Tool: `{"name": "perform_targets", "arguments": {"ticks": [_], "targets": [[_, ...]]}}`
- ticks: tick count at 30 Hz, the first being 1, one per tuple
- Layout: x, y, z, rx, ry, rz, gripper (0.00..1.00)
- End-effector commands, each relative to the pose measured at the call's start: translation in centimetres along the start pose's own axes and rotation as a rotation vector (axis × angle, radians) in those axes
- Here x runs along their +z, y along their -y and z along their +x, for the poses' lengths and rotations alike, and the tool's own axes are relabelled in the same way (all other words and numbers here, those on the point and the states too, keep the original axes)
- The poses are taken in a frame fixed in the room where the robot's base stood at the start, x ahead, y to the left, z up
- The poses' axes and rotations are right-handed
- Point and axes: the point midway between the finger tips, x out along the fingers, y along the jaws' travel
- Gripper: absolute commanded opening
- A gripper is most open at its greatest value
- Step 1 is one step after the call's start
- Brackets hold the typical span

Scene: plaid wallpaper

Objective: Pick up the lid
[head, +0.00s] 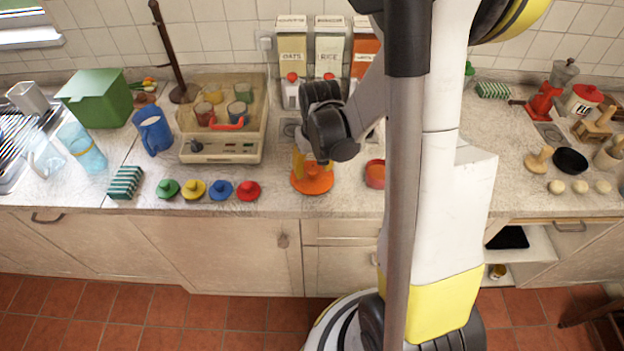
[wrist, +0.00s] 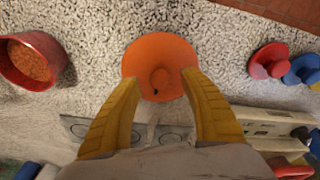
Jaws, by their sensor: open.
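An orange round lid (head: 313,182) with a centre knob lies on the counter near its front edge. It also shows in the wrist view (wrist: 158,50), with its knob between and a little below my fingertips in the picture. My gripper (head: 312,163) points down over this lid, and its yellow fingers (wrist: 160,82) are open on either side of the knob. I cannot tell whether they touch the lid. Green (head: 167,188), yellow (head: 193,189), blue (head: 220,190) and red (head: 248,190) knobbed lids lie in a row to the left.
A red bowl (head: 374,175) with orange contents stands just right of the orange lid. A beige appliance (head: 222,148) holding mugs stands behind the lid row. Cartons (head: 330,50) stand at the wall.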

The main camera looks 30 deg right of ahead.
Motion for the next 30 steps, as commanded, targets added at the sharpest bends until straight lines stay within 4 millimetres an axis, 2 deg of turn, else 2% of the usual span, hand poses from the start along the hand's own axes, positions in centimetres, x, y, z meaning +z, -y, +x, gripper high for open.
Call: {"name": "perform_targets", "arguments": {"ticks": [1,3,11,12,14,15,17,30], "targets": [[0.03,0.01,1.03,0.000,0.000,0.000,0.52],[0.01,0.01,1.69,0.000,0.000,0.000,0.52],[0.03,0.02,1.90,0.000,0.000,0.000,0.52],[0.02,0.02,1.90,0.000,0.000,0.000,0.47],[0.02,0.02,1.89,0.000,0.000,0.000,0.29],[0.02,0.02,1.89,0.000,0.000,0.000,0.17],[0.02,0.02,1.89,0.000,0.000,0.000,0.00],[-0.03,0.02,1.57,0.000,0.000,0.000,0.00]]}}
